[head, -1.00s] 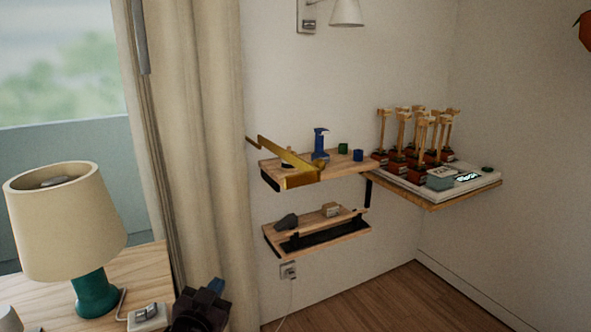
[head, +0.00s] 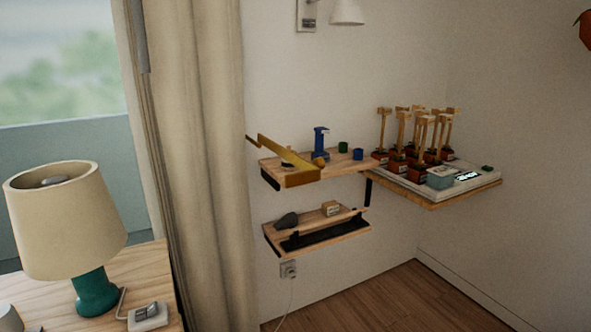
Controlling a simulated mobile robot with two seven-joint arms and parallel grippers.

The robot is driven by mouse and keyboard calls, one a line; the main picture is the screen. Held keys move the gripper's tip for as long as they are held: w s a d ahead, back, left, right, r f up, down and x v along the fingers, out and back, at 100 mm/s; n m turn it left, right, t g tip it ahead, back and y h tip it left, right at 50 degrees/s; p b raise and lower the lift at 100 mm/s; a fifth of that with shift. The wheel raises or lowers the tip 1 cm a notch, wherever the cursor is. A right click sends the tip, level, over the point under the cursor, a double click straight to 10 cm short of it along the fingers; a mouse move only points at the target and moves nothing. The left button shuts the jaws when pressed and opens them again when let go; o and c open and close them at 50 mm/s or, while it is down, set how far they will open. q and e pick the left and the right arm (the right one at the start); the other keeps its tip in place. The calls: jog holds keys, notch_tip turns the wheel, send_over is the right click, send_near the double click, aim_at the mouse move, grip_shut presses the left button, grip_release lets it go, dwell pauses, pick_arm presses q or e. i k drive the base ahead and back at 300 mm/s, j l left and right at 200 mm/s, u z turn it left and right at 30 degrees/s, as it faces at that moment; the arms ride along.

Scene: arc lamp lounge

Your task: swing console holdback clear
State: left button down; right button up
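A brass holdback (head: 288,165) juts from the edge of the beige curtain (head: 205,150). Its bent bar runs right and towards me, crossing the front of the upper wooden shelf (head: 336,169). A brass knob (head: 319,162) shows near the bar's right end; I cannot tell whether it is part of it. The bar hides part of the shelf's left side and a small dark item (head: 287,167) there. Neither of my grippers is in view.
A blue stand (head: 321,143), green cup (head: 343,147) and blue cup (head: 358,154) stand on the upper shelf. A lower shelf (head: 345,231) holds small items. Several tall wooden pieces crowd the right-hand shelf (head: 432,204). A lamp (head: 66,222) stands at left.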

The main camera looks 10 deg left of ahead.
aim_at(312, 172)
jog(key=i+l, duration=0.15)
jog(key=i, duration=0.5)
jog(key=i+l, duration=0.15)
jog(key=i, duration=0.45)
jog(key=j+u, duration=0.05)
